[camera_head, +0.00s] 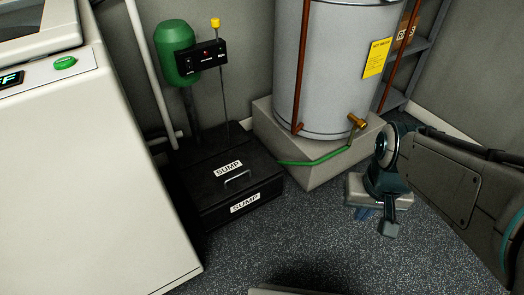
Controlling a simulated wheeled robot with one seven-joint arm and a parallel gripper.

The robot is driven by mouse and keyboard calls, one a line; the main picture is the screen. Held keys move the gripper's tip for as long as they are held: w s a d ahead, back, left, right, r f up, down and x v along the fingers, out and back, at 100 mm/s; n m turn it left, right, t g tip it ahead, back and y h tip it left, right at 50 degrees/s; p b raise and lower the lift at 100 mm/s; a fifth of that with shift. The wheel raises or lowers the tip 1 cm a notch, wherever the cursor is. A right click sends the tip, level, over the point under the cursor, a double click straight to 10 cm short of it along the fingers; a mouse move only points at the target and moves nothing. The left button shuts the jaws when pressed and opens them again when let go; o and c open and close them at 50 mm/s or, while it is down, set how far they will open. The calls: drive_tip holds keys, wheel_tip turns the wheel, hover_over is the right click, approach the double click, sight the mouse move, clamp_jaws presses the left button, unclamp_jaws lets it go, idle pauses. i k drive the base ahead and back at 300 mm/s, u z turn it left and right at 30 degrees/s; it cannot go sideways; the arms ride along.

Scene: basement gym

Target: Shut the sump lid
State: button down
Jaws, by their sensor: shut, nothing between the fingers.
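The black sump box (258,192) stands on the floor between the white appliance and the tank plinth. Its lid (205,178) carries a white SUMP label and a grey handle (237,178), and a second SUMP label is on the front. The lid looks about level over the box; I cannot tell whether a small gap remains along its edge. My gripper (377,222) is to the right of the box, above the floor in front of the plinth, apart from the lid. It is shut and empty.
A white appliance (110,180) fills the left. A green pump (176,50) with a black control box (201,57) rises behind the lid. A grey tank (335,70) stands on a plinth (310,175), with a green hose (312,161) running toward the sump. Speckled floor (330,245) in front is clear.

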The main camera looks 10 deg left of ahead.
sight(210, 182)
drive_tip(key=z, duration=0.05)
drive_tip(key=k, duration=0.65)
drive_tip(key=u, duration=0.85)
drive_tip(key=i, duration=1.2)
drive_tip(key=z, duration=0.7)
drive_tip(key=i, duration=0.35)
drive_tip(key=z, duration=0.35)
